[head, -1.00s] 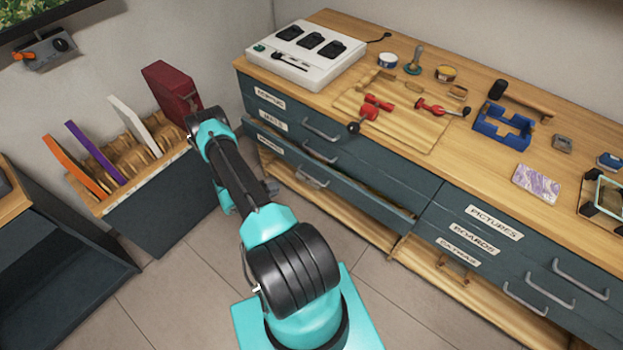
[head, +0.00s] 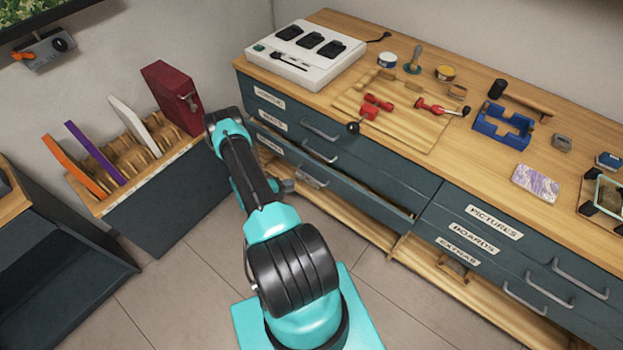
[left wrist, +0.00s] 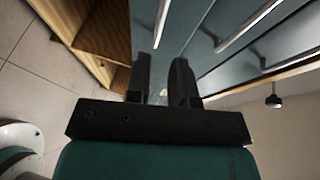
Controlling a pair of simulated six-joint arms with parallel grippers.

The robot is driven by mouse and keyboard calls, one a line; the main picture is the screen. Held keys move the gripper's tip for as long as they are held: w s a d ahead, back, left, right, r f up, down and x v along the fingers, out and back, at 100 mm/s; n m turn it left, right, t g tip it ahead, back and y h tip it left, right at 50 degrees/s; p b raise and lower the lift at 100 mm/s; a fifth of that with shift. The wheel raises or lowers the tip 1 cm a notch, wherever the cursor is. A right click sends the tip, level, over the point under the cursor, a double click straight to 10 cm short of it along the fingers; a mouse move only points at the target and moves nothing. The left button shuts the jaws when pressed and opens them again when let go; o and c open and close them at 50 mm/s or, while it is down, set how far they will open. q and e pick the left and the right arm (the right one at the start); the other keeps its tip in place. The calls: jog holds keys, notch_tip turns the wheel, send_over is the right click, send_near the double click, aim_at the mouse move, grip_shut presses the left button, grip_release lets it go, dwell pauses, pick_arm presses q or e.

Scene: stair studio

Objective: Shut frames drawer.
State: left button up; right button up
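The lower drawer (head: 345,191) of the left dark blue-grey chest stands slightly open, with a dark gap along its top edge. My left gripper (head: 287,187) is low in front of the chest, just left of that handle. In the left wrist view its two dark fingers (left wrist: 160,68) are apart with nothing between them. A metal handle (left wrist: 161,22) and drawer fronts lie just beyond the fingertips. My right gripper is in neither view.
The wooden worktop (head: 440,175) holds a white charger box (head: 305,55), red tools and a blue clamp (head: 503,127). A rack (head: 160,205) with coloured panels stands left of my arm. A wooden plinth ledge (head: 425,262) runs below the drawers. The floor between is clear.

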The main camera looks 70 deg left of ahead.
aim_at(311, 178)
pick_arm(q)
jog(key=x, duration=1.1)
jog(key=shift+r, duration=0.1)
jog(key=shift+d, duration=0.1)
jog(key=shift+c, duration=0.4)
grip_shut()
